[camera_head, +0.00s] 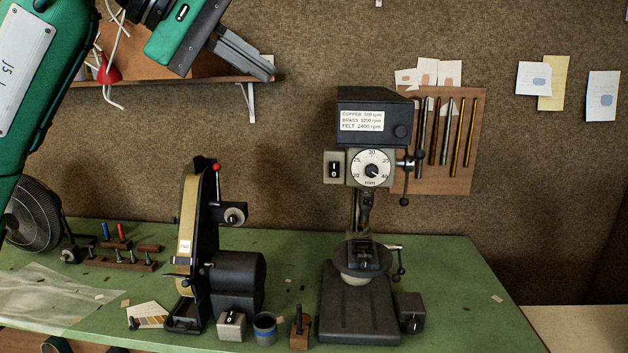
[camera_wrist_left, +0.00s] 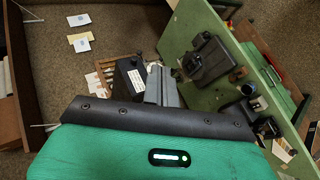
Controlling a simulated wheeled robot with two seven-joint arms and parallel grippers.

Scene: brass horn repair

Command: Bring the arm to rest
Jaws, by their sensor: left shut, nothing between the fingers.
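My left arm (camera_head: 35,75) comes in from the left, green and black. Its gripper (camera_head: 264,67) is raised at the top left of the head view, in front of the wall shelf and well above the bench. The grey fingers are together and empty, tilted down to the right. In the left wrist view the shut fingers (camera_wrist_left: 163,84) show beyond the dark wrist edge, with the bench behind them. My right gripper is in neither view.
The green bench (camera_head: 455,290) carries a drill press (camera_head: 374,110), a belt sander (camera_head: 235,275) and a small fan (camera_head: 35,215). A shelf (camera_head: 150,72) is on the wall behind my gripper. Notes and a tool rack (camera_head: 470,180) hang right. Air between gripper and press looks clear.

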